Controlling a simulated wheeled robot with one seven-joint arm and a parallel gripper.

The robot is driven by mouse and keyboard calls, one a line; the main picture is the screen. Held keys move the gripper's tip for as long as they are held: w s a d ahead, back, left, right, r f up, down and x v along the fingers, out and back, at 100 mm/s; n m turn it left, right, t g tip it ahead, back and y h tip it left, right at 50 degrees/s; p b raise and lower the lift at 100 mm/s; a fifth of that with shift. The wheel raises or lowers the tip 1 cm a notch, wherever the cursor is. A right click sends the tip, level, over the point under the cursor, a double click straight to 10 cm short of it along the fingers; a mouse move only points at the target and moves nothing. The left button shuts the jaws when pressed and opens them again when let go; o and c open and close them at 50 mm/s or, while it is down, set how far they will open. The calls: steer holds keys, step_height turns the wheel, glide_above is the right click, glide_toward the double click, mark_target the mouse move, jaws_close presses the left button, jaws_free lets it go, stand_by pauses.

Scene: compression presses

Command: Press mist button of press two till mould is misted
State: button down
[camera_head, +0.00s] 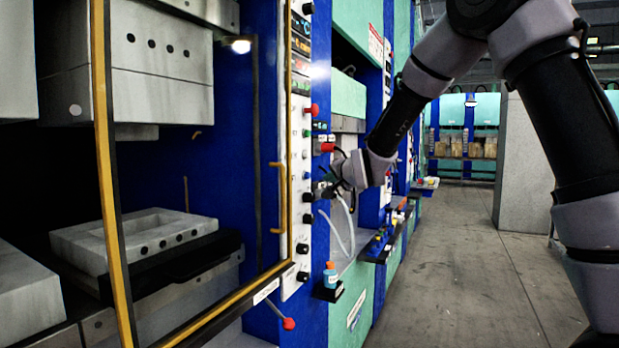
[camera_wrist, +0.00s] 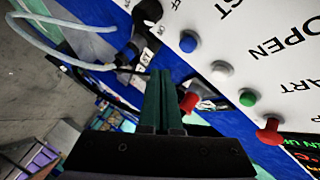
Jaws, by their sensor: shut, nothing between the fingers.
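My gripper (camera_head: 326,190) is at the control panel (camera_head: 297,150) of the near press in the head view. In the wrist view my gripper (camera_wrist: 160,74) has its green fingers together and empty. A blue button (camera_wrist: 188,42) lies just up and right of the fingertips, beside lettering ending in "ST". A white button (camera_wrist: 221,70) is beside "OPEN", and a green button (camera_wrist: 248,98) is beside "ART". The fingertips appear apart from the blue button; depth is unclear. A grey lower mould (camera_head: 150,238) sits inside the near press. I cannot tell which press is number two.
Red knobs (camera_wrist: 270,131) and (camera_wrist: 190,101) stick out near the fingers. A black knob (camera_wrist: 148,10) and pale hose (camera_wrist: 60,50) are at upper left. A yellow-edged door frame (camera_head: 106,170) stands left; a bottle (camera_head: 330,275) is below the panel. The floor aisle (camera_head: 465,270) is clear.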

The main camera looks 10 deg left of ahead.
steer(key=shift+w+a, duration=0.25)
steer(key=shift+a, duration=0.45)
steer(key=shift+w+a, duration=0.25)
steer(key=shift+a, duration=0.45)
stand_by(1.0)
steer(key=shift+w+a, duration=0.15)
steer(key=shift+a, duration=0.25)
steer(key=shift+w+a, duration=0.2)
steer(key=shift+a, duration=0.3)
stand_by(0.6)
steer(key=shift+d, duration=0.1)
steer(key=shift+s+d, duration=0.35)
steer(key=shift+d, duration=0.4)
steer(key=shift+s+d, duration=0.3)
steer(key=shift+d, duration=0.5)
steer(key=shift+s+d, duration=0.25)
steer(key=shift+d, duration=0.55)
steer(key=shift+s+d, duration=0.3)
steer(key=shift+d, duration=0.5)
